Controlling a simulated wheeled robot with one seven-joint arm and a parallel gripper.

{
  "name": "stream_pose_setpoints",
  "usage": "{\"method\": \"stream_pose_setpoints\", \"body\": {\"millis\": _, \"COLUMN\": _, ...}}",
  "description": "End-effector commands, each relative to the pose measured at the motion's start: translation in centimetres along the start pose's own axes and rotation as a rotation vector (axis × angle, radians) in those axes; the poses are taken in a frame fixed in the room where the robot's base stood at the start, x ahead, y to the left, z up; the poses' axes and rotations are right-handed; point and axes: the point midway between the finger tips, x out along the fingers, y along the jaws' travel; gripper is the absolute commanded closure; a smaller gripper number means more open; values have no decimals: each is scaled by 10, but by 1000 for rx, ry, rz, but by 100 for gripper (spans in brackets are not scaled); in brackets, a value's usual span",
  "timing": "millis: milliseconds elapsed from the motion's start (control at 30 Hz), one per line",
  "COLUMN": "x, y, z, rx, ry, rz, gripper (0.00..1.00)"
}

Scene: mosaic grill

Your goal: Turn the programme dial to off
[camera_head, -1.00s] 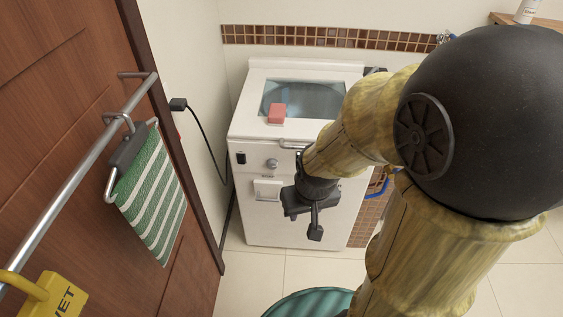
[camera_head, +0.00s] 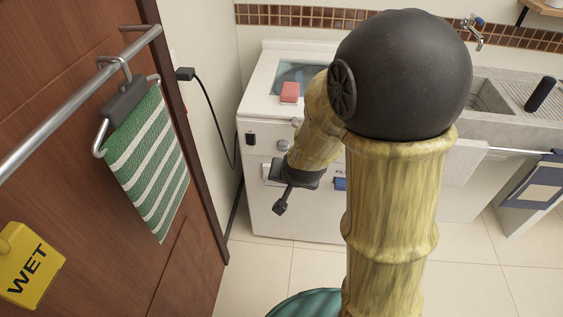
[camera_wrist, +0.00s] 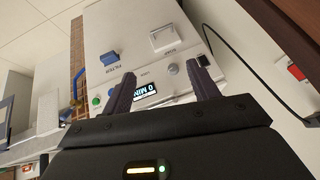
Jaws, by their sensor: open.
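A round grey knob, seemingly the programme dial (camera_wrist: 173,69), is on the white washing machine's front. It also shows in the head view (camera_head: 282,145), left of my arm. Its markings are too small to read. In the wrist view, my gripper (camera_wrist: 165,72) is open and empty, with its fingers spread. The knob appears between the fingertips; I see no contact. A lit display (camera_wrist: 146,94) reading "0 MIN" shows between the fingers. In the head view my gripper (camera_head: 281,207) hangs in front of the white machine (camera_head: 262,205), below the knob's height in the picture.
A pink block (camera_head: 289,92) lies on the machine's top. A dark switch (camera_head: 250,139) is left of the knob. A rail with a green striped towel (camera_head: 148,160) and a yellow WET sign (camera_head: 28,268) are at left. A sink (camera_head: 487,98) stands at right.

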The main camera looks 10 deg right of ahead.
Motion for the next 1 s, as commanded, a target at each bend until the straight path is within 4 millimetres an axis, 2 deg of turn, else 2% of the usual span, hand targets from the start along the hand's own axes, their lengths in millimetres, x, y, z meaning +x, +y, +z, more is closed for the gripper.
{"method": "stream_pose_setpoints", "body": {"millis": 33, "x": 26, "y": -2, "z": 5, "rx": 33, "ry": 35, "rz": -3, "gripper": 40}}
{"method": "stream_pose_setpoints", "body": {"millis": 100, "x": 48, "y": -5, "z": 3, "rx": 86, "ry": 92, "rz": -8, "gripper": 40}}
{"method": "stream_pose_setpoints", "body": {"millis": 500, "x": 153, "y": -17, "z": -6, "rx": 342, "ry": 458, "rz": -36, "gripper": 40}}
{"method": "stream_pose_setpoints", "body": {"millis": 800, "x": 208, "y": -23, "z": -1, "rx": 462, "ry": 770, "rz": -92, "gripper": 40}}
{"method": "stream_pose_setpoints", "body": {"millis": 1000, "x": 226, "y": -30, "z": 8, "rx": 500, "ry": 965, "rz": -154, "gripper": 40}}
